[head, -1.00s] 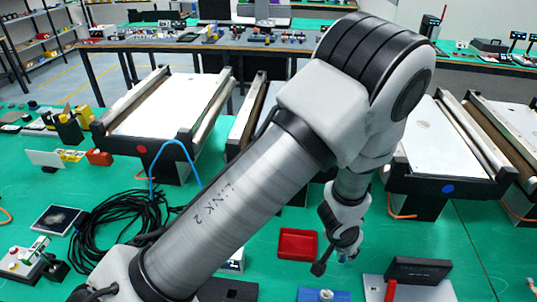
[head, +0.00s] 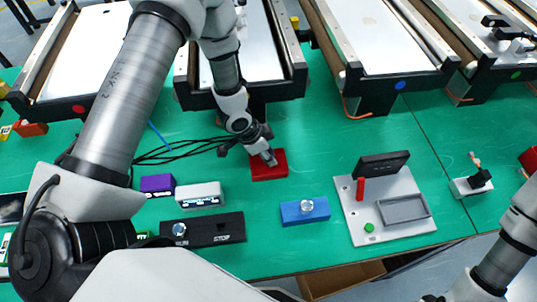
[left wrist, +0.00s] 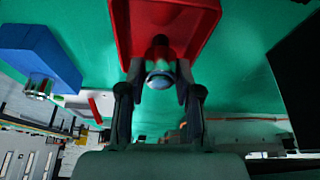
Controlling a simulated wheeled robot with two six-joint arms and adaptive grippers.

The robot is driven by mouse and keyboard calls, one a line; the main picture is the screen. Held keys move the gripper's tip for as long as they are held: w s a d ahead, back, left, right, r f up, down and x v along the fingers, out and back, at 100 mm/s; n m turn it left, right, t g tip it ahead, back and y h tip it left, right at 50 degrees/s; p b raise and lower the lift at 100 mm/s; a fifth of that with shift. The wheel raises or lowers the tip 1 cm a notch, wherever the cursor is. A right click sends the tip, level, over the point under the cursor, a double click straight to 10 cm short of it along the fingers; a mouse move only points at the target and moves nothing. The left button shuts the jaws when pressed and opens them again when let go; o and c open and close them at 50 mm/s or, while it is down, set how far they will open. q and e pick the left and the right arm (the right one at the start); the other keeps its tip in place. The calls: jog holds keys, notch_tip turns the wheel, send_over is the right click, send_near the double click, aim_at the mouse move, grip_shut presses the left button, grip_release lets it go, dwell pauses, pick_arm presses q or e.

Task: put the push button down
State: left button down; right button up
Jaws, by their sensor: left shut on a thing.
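My left gripper (head: 268,158) is at the small red tray (head: 270,174), reaching it from behind. In the left wrist view, its two fingers (left wrist: 160,92) are shut on the push button (left wrist: 160,76), which has a pale, shiny rounded end and a dark body. The red tray (left wrist: 135,12) lies right beyond the button in that view. I cannot tell whether the button touches the tray floor. In the head view the fingers mostly hide the button. My right gripper is out of view; only part of that arm shows at lower right.
A grey fixture plate (head: 385,225) is at the right. Conveyors (head: 375,80) line the back.

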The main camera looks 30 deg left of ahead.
pick_arm(q)
jog(key=shift+f, duration=0.45)
jog(key=shift+s, duration=0.1)
jog(key=shift+d+f, duration=0.1)
jog(key=shift+f, duration=0.05)
jog(key=c, duration=0.8)
grip_release()
